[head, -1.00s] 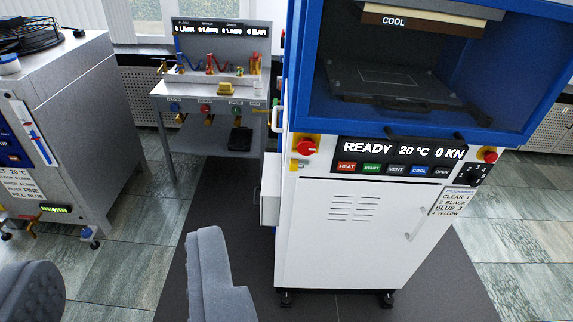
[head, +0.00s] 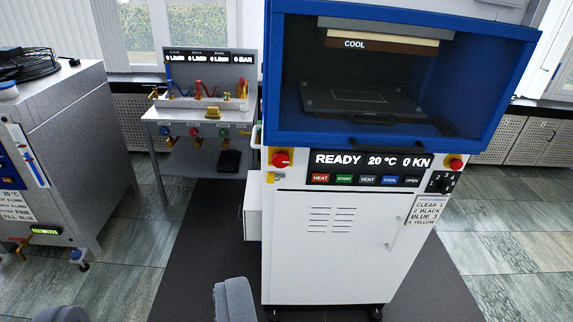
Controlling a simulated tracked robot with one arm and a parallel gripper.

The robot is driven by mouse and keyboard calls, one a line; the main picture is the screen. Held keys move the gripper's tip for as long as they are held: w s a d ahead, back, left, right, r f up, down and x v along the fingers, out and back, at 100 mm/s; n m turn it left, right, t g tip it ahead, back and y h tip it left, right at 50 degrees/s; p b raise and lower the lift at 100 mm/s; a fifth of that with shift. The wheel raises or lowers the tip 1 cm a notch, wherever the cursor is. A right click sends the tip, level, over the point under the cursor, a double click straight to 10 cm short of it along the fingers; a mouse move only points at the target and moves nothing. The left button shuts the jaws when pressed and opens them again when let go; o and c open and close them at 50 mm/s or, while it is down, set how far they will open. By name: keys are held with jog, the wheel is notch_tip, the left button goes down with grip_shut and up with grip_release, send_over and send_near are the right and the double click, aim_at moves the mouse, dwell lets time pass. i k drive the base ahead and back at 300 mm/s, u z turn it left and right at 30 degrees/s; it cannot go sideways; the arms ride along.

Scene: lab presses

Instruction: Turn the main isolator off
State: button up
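A red rotary knob on a yellow plate (head: 281,158), which looks like the main isolator, sits on the white and blue press (head: 340,238), left of its display. Its handle position is too small to read. The display (head: 370,162) is lit and reads READY, 20 °C, 0 KN. My gripper (head: 150,296) shows as two grey fingertips at the bottom edge, wide apart with nothing between them. It is in front of the press, lower and left of the knob, and touches nothing.
A red button on yellow (head: 456,163) and a black dial (head: 440,182) sit at the panel's right. A grey gas bench (head: 205,125) stands behind left, a grey cabinet (head: 70,150) at far left. Dark matting (head: 200,240) lies clear before the press.

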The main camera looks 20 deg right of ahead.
aim_at(281, 159)
jog(key=i, duration=0.85)
jog(key=u, duration=0.05)
